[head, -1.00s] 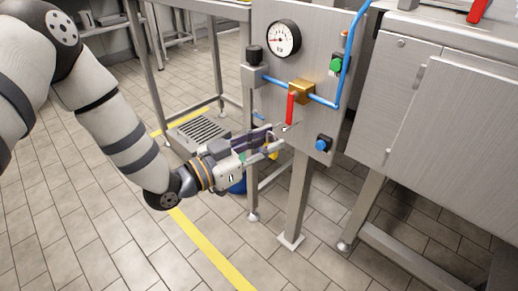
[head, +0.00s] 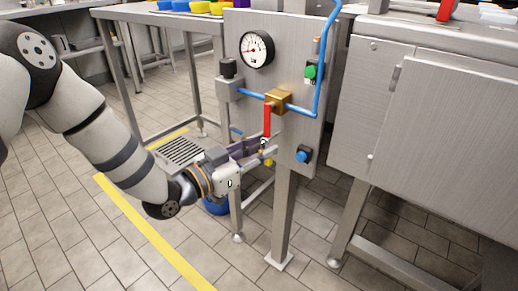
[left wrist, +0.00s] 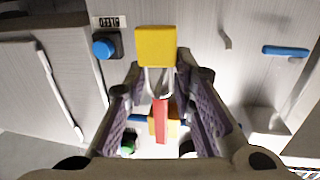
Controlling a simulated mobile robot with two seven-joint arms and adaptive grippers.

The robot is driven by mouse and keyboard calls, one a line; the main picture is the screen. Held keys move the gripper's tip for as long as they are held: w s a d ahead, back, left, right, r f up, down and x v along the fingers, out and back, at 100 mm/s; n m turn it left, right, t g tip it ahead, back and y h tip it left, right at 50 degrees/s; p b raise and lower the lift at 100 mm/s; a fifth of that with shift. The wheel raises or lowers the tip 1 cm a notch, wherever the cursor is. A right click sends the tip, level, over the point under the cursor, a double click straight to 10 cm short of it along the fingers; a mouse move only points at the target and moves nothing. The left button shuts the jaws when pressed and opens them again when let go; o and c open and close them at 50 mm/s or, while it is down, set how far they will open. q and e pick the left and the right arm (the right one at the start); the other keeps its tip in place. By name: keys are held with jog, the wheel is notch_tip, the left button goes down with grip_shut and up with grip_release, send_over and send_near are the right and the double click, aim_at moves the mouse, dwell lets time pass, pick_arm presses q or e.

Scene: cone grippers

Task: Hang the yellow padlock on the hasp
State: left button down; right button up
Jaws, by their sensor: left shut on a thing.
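The yellow padlock (left wrist: 156,45) is held between the fingers of my left gripper (left wrist: 161,72). In the left wrist view, its metal shackle points toward the red lever (left wrist: 160,120) and overlaps the lever's end; I cannot tell whether they touch. In the head view, my left gripper (head: 268,150) is at the panel's front, just below the red lever (head: 267,121). Only a little of the padlock (head: 268,162) shows below the fingertips. I cannot make out the hasp clearly; the fingers and shackle crowd that spot. My right gripper is out of view.
The grey panel (head: 238,23) carries a gauge (head: 257,49), a brass valve (head: 278,100), a blue pipe, a green button (head: 311,72) and a blue knob (head: 304,154) close right of the gripper. A steel cabinet (head: 440,120) stands to the right.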

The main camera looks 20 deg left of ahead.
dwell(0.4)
pick_arm(q)
jog(key=c, duration=1.3)
grip_release()
